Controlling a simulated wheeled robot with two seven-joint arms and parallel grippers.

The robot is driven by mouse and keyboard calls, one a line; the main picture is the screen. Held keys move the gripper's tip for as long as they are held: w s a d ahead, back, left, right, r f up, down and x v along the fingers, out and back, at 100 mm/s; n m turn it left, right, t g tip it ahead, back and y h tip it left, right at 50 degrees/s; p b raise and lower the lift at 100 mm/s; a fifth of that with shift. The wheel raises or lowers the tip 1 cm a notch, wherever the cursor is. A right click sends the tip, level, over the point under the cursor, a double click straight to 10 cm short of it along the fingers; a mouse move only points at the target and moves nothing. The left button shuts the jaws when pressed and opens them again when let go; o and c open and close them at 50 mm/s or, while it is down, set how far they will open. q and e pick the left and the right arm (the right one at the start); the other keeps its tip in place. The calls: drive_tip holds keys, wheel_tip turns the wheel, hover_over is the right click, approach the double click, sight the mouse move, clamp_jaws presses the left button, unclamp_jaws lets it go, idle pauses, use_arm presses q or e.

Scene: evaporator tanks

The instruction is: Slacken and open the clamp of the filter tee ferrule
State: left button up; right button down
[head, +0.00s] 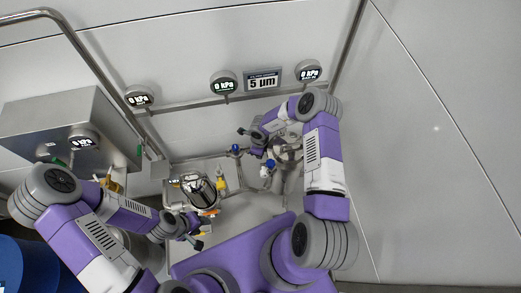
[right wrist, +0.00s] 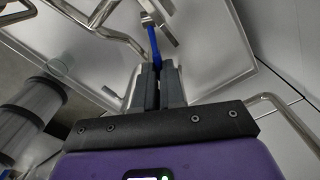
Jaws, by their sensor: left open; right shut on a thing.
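In the right wrist view my right gripper (right wrist: 158,72) is shut on the near end of a slim blue handle (right wrist: 153,42). The handle runs up to a shiny metal fitting (right wrist: 157,18) on the pipework. I cannot tell whether this fitting is the clamp of the filter tee ferrule, or whether its band is tight or slack. In the head view the right arm bends down to the steel pipework (head: 287,155), and its fingertips are hard to make out. My left gripper (head: 203,233) is open beside a steel vessel (head: 201,192), apart from the pipework.
A steel cabinet (head: 60,125) stands at the left. Round gauges reading 0 kPa (head: 223,83) and a 5 µm sign (head: 263,79) are on the back wall. Pleated grey cylinders (right wrist: 28,118) show at the wrist view's left. The right wall side is clear.

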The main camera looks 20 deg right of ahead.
sight(242, 154)
drive_tip(key=shift+s+a+m+b, duration=0.25)
drive_tip(key=shift+a+m, duration=0.7)
drive_tip(key=shift+m, duration=1.25)
drive_tip(key=shift+s+a+m+b, duration=0.2)
drive_tip(key=shift+a+m, duration=0.8)
drive_tip(key=shift+m, duration=1.2)
drive_tip(key=shift+s+a+m+b, duration=0.25)
drive_tip(key=shift+a+m, duration=0.7)
drive_tip(key=shift+m, duration=1.25)
drive_tip(key=c, duration=1.2)
unclamp_jaws()
drive_tip(key=shift+w, duration=0.1)
